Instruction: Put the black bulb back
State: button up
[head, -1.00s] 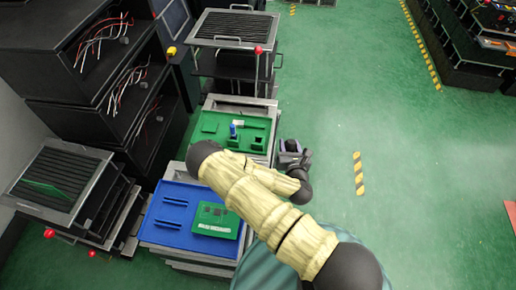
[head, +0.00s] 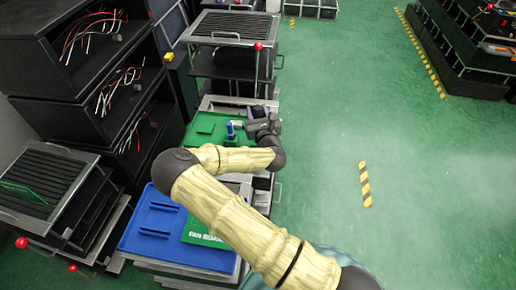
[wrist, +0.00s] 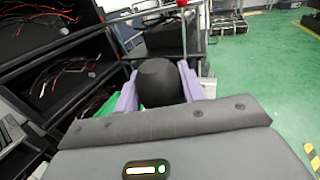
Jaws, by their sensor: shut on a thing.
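The black bulb (wrist: 160,82) shows in the wrist view as a dark rounded cylinder between two purple fingers. My gripper (wrist: 157,90) is shut on it and holds it in front of the camera. In the head view my gripper (head: 261,112) is at the far right part of the green tray (head: 203,124). The bulb is too small or hidden to make out there. A blue upright piece (head: 230,130) and a small white piece (head: 239,125) are in the green tray, left of my gripper. My forearm hides the tray's near side.
A blue tray (head: 160,220) with a green board (head: 203,233) lies nearer. A slatted rack with a red-knobbed lever (head: 258,46) stands beyond the green tray. Black shelves with wires (head: 100,60) stand left. Green floor on the right is open.

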notch_tip(320, 180, down, 6)
jog(key=shift+f, duration=0.15)
dwell(0.3)
jog(key=shift+f, duration=1.85)
jog(key=shift+b, duration=0.3)
jog(key=shift+f, duration=0.2)
jog(key=o, duration=0.7)
jog(key=shift+r, duration=0.1)
